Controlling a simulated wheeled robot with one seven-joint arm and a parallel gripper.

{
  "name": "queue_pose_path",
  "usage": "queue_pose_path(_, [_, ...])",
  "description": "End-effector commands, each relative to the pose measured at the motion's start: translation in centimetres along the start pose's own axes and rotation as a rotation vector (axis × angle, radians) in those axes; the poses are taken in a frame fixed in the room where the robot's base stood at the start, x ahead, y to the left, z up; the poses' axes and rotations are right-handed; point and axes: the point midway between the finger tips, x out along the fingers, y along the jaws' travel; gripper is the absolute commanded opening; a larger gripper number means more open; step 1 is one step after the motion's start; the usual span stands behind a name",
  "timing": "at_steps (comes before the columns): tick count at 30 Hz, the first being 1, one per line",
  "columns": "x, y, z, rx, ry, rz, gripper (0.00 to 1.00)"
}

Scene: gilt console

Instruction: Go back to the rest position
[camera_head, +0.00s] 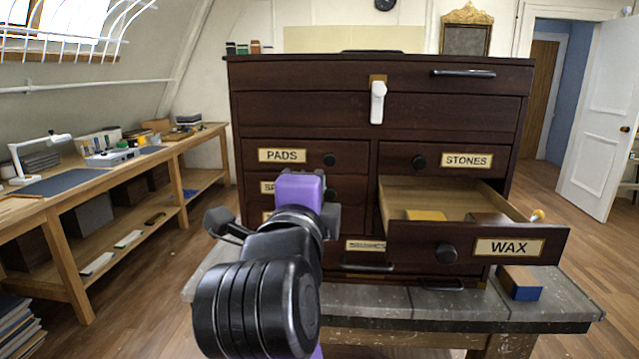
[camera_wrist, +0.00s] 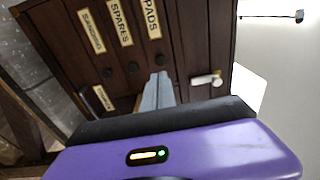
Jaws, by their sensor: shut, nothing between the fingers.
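My gripper shows in the wrist view (camera_wrist: 158,90) with its grey fingers together and nothing between them. In the head view my arm rises at the centre, its purple wrist part (camera_head: 299,190) in front of the cabinet's left drawers, and the fingers are hidden behind it. The dark wooden cabinet (camera_head: 310,110) stands behind my arm. Its WAX drawer (camera_head: 400,236) is pulled open at the right, with a yellow block (camera_head: 426,215) inside. The PADS drawer (camera_head: 305,155) and STONES drawer (camera_head: 440,160) look shut. I cannot tell the gap between my fingers and the cabinet front.
The cabinet stands on a grey bench (camera_head: 400,300). A blue and brown block (camera_head: 520,283) lies on it below the WAX drawer. A white handle (camera_head: 377,102) sticks out from the cabinet's upper front. A wooden workbench (camera_head: 60,205) runs along the left wall. Floor is clear between.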

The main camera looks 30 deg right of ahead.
Motion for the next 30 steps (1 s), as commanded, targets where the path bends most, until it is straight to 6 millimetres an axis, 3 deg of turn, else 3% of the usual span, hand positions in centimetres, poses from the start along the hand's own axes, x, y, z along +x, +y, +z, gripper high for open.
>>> queue_pose_path(7, [-2.8,0.1,0.0,0.001,-0.001,0.001,0.0])
queue_pose_path(18, [-3.1,-0.5,0.1,-0.074,-0.005,-0.023,0.0])
queue_pose_path(25, [-4.1,-4.6,3.1,-0.328,-0.106,-0.222,0.0])
queue_pose_path(30, [-5.7,-4.2,5.7,-0.567,-0.188,-0.39,0.0])
